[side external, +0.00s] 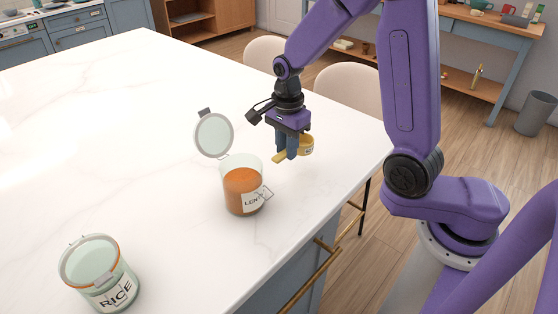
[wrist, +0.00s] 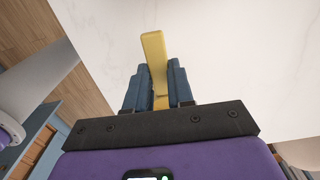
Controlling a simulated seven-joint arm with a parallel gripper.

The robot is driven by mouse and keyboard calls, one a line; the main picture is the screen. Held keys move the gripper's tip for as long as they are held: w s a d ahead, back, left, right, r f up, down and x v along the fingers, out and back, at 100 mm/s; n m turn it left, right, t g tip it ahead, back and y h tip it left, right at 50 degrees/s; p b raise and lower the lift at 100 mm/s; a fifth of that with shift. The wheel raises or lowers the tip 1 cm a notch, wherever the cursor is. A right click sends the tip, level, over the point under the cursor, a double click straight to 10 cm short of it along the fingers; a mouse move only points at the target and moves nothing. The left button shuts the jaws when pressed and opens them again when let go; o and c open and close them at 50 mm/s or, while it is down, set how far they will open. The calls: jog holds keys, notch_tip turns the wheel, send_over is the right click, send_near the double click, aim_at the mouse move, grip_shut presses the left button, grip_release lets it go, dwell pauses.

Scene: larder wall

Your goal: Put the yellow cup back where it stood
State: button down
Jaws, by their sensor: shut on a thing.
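The yellow cup (side external: 307,147) is in my gripper (side external: 287,150), to the right of the lentil jar in the side external view. My gripper is shut on it, with part of the cup showing to the right of the fingers and its yellow handle to the lower left. In the wrist view the handle (wrist: 154,55) runs between the blue fingers of my gripper (wrist: 159,85). The cup's bowl is hidden in the wrist view. The cup seems to be above the white countertop (side external: 150,130), but the height is hard to tell.
The lentil jar (side external: 243,185) stands with its lid (side external: 213,135) open, holding orange contents. The rice jar (side external: 98,270) stands at the front left with its lid seemingly shut. The counter's right edge is close to my gripper. The counter's left and back are clear.

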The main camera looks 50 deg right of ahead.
jog(key=shift+w+a+f, duration=0.2)
jog(key=shift+w+f, duration=0.95)
jog(key=shift+f, duration=1.75)
jog(key=shift+f, duration=0.15)
jog(key=c, duration=1)
grip_release()
